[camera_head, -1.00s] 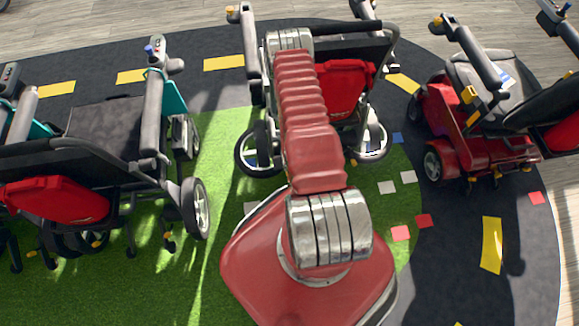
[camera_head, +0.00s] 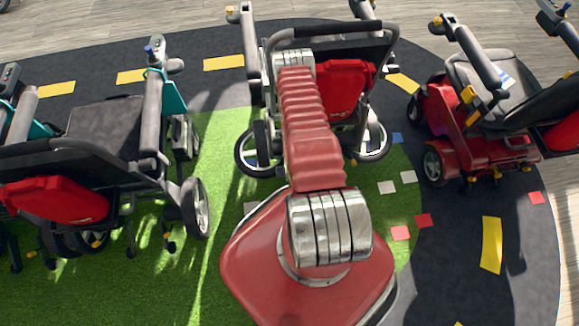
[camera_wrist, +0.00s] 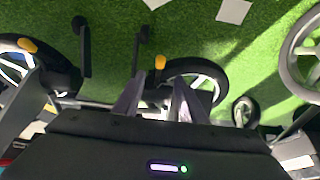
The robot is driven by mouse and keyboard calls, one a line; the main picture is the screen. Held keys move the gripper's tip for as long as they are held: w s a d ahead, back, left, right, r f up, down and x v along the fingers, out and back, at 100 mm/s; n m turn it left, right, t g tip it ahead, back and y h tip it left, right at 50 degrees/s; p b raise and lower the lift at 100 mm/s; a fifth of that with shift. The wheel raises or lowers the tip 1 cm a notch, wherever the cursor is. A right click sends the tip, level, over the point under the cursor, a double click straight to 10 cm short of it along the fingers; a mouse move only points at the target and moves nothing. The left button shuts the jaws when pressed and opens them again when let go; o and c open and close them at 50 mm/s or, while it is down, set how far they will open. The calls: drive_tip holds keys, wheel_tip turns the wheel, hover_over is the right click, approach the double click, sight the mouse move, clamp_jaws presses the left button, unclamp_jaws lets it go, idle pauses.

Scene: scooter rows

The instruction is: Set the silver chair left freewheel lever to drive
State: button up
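A wheelchair with a black push bar (camera_head: 335,27), red pack and pale-rimmed wheels stands at the top middle of the head view, partly behind my arm. In the wrist view, an orange-tipped lever (camera_wrist: 160,62) stands near a wheel (camera_wrist: 205,80), just beyond my fingertips. Another orange tip (camera_wrist: 28,45) lies by the left wheel. I cannot tell which position the levers are in. My gripper (camera_wrist: 157,92) has its fingers apart with nothing between them. My arm hides it in the head view.
Another chair with teal side panels and a red pack (camera_head: 55,200) stands at the left. A red scooter (camera_head: 480,140) stands at the right. Black stems (camera_wrist: 83,45) rise near the lever in the wrist view.

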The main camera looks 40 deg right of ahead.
drive_tip(key=shift+x, duration=5.5)
drive_tip(key=shift+c, duration=0.3)
clamp_jaws()
